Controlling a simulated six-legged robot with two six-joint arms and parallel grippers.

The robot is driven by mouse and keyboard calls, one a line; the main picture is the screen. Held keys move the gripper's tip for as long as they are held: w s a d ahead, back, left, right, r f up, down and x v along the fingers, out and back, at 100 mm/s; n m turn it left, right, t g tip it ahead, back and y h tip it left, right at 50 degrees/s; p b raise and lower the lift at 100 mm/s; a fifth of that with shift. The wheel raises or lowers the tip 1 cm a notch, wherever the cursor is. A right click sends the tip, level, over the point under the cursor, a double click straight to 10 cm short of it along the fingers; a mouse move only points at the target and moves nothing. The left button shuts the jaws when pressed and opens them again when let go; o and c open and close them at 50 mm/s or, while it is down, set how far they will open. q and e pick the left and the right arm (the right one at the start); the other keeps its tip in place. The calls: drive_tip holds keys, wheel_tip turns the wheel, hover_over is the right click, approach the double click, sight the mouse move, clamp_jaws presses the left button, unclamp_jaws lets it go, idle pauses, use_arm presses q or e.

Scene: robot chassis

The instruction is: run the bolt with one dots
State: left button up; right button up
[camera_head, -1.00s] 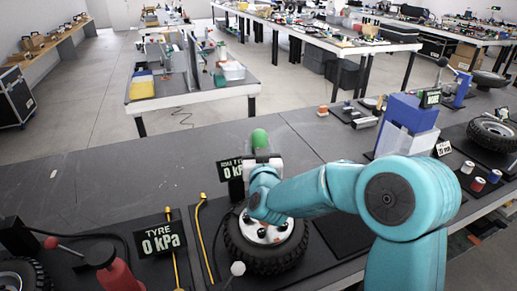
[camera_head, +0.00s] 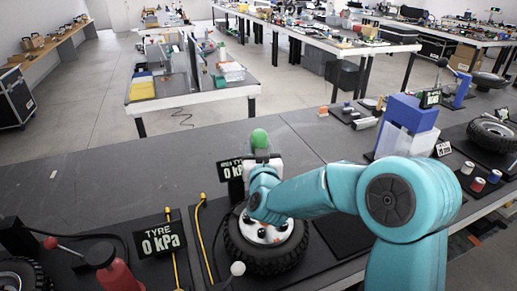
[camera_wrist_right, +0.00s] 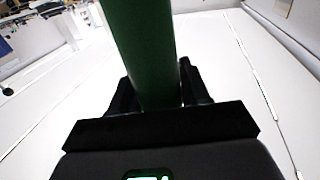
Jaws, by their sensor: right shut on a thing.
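My right arm reaches in from the right in the head view, its hand above a black-tyred wheel (camera_head: 238,248) lying flat on the bench. The wheel has a white hub (camera_head: 272,236) with several dark round spots; any dots on its bolts are too small to read. My right gripper (camera_wrist_right: 158,92) is shut on a green cylindrical tool (camera_wrist_right: 142,45), which runs up between the fingers in the wrist view. A rounded green end (camera_head: 259,138) shows beyond the hand in the head view. The tool's lower end and part of the hub are hidden by my arm. My left gripper is not in view.
A "0 kPa" display (camera_head: 232,169) stands behind the wheel and a "TYRE 0 kPa" display (camera_head: 160,238) to its left. Yellow-ended hoses (camera_head: 203,235) lie between. A red-bodied tool (camera_head: 118,276) is front left. A blue and white block (camera_head: 408,125) stands right.

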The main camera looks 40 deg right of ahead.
sight(259, 132)
drive_tip(key=shift+r+p, duration=0.35)
drive_tip(key=shift+p, duration=0.05)
wheel_tip(259, 132, up, 5)
drive_tip(key=p, duration=0.3)
drive_tip(key=shift+f, duration=0.2)
